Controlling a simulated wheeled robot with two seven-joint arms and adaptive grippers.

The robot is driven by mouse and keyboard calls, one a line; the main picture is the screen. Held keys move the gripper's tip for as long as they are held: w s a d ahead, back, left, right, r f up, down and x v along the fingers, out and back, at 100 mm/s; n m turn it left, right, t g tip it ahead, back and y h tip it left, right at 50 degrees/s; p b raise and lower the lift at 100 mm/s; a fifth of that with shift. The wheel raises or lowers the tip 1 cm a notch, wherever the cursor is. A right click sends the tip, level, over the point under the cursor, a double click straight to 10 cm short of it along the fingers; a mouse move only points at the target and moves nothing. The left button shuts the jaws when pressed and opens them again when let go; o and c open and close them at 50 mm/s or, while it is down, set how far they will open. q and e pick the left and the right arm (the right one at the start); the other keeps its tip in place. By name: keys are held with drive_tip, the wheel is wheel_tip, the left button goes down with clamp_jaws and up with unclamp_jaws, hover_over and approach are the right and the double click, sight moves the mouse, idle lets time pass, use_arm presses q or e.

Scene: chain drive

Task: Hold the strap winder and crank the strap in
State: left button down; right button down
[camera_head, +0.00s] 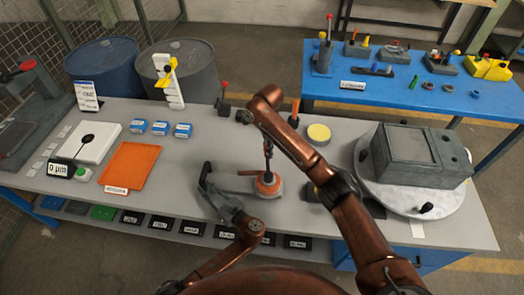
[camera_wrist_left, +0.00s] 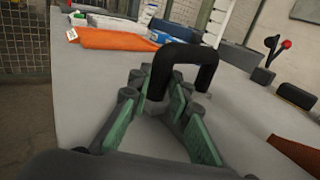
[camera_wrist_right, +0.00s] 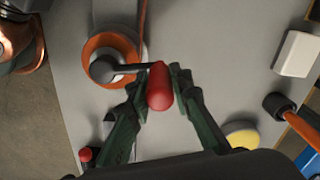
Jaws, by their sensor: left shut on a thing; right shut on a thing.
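In the right wrist view the winder's orange ring (camera_wrist_right: 98,45) shows a dark crank arm (camera_wrist_right: 125,70) ending in a red knob (camera_wrist_right: 160,88). My right gripper (camera_wrist_right: 160,85) is shut on that knob; in the head view it hangs over the winder (camera_head: 268,148). My left gripper (camera_wrist_left: 165,105) is shut on one leg of a black bent handle (camera_wrist_left: 185,60), left of the drum. How the handle joins the winder is hidden.
An orange tray (camera_head: 130,165) and several blue boxes (camera_head: 160,128) lie at the left. A grey block (camera_head: 420,155) sits on a round turntable (camera_head: 400,198) at the right. A yellow-topped disc (camera_head: 318,134) stands behind my right arm. Small dark holders stand behind the winder.

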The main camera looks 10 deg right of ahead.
drive_tip(key=s+d+m, duration=0.1)
drive_tip(key=s+d, duration=0.2)
drive_tip(key=d, duration=0.2)
drive_tip(key=shift+d, duration=0.4)
drive_tip(key=shift+a, duration=0.1)
idle(1.1)
drive_tip(key=c, duration=1.7)
unclamp_jaws()
drive_tip(key=shift+c, duration=0.2)
drive_tip(key=shift+r, duration=0.1)
wheel_tip(320, 180, up, 12)
